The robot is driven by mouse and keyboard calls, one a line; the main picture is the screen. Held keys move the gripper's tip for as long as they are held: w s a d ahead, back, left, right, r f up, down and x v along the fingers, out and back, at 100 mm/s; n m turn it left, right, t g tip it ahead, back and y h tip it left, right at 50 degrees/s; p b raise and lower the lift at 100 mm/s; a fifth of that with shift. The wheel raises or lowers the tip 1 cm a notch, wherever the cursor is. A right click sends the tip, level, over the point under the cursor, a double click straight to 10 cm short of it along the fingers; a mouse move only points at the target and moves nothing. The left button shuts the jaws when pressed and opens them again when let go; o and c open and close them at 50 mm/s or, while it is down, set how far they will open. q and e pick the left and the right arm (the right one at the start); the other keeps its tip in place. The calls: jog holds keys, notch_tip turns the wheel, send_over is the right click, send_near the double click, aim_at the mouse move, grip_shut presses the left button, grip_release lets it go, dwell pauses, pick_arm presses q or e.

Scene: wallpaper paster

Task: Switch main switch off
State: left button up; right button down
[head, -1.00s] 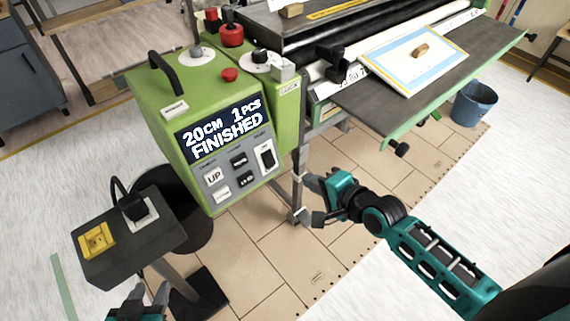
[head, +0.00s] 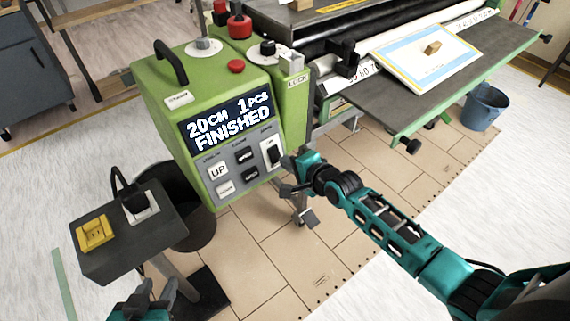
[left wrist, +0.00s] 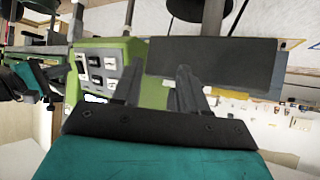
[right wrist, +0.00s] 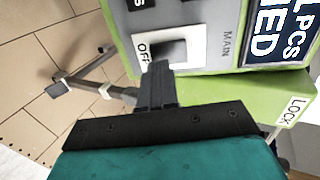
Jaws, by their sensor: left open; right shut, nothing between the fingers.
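The main switch (head: 274,155) is a black rocker on a white plate at the lower right of the green control box (head: 163,100). In the right wrist view the switch (right wrist: 172,50) sits between an "OFF" label and the word "MAIN". My right gripper (right wrist: 160,68) is shut and empty, its fingertips at the switch's lower edge in that view; I cannot tell whether they touch it. In the head view my right gripper (head: 287,163) is just right of the switch. My left gripper (head: 157,292) is open and empty at the lower left; it also shows in the left wrist view (left wrist: 157,80).
A dark stand with a yellow socket (head: 93,234) and a black plug (head: 135,203) is at the left, with a black bin (head: 185,225) behind it. The pasting machine's grey table (head: 455,85) lies to the right. A blue bucket (head: 484,108) stands beyond.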

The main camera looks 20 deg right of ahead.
pick_arm(q)
jog(key=shift+w+d, duration=0.1)
jog(key=shift+w, duration=0.05)
pick_arm(e)
jog(key=shift+x, duration=0.95)
jog(key=shift+w+a+r+t, duration=0.1)
jog(key=shift+w+r+t, duration=0.15)
jog(key=shift+r, duration=0.45)
pick_arm(q)
jog(key=shift+w+d+r, duration=0.15)
jog(key=shift+r, duration=0.5)
jog(key=shift+f, duration=0.25)
pick_arm(e)
jog(key=shift+s+f, duration=0.1)
